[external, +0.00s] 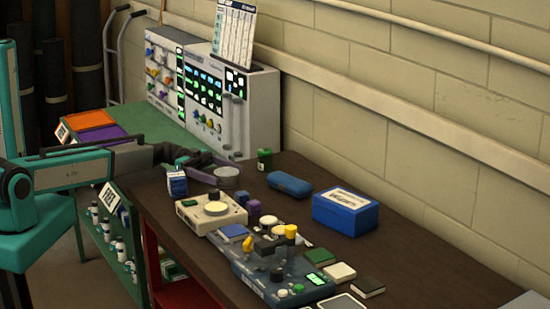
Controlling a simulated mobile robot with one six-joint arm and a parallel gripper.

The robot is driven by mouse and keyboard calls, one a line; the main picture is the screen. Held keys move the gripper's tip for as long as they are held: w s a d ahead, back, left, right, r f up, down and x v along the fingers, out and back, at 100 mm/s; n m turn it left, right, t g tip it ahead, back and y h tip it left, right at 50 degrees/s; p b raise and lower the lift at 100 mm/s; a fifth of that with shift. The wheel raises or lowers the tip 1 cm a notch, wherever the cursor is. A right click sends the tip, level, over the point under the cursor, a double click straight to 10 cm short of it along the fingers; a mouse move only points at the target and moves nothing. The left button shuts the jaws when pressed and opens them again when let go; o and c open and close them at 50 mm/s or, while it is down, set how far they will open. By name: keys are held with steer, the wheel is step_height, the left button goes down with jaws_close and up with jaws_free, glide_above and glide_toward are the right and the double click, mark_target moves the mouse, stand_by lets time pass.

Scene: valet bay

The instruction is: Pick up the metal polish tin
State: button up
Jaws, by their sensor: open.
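A round, low, silver-grey tin (228,179) stands on the dark brown table near its left end. It looks like the metal polish tin, but I cannot read a label. My gripper (226,173) reaches in from the left, low over the table. Its jaws are open, with the fingers spread on either side of the tin. I cannot tell whether either finger touches it. A small green can with a dark top (264,160) stands just behind. A blue and white container (177,183) stands in front of the jaws, to the left.
A beige device with a round plate (213,212) stands close in front of the tin. A blue case (290,184), a blue box (346,211) and a grey control panel (270,262) occupy the table (430,245) farther right. A tall console (243,110) stands behind, left.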

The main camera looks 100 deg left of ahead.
mark_target(221, 170)
steer(key=c, duration=1.3)
steer(key=shift+r, duration=0.1)
steer(key=shift+r+b, duration=1.35)
steer(key=shift+r, duration=3.6)
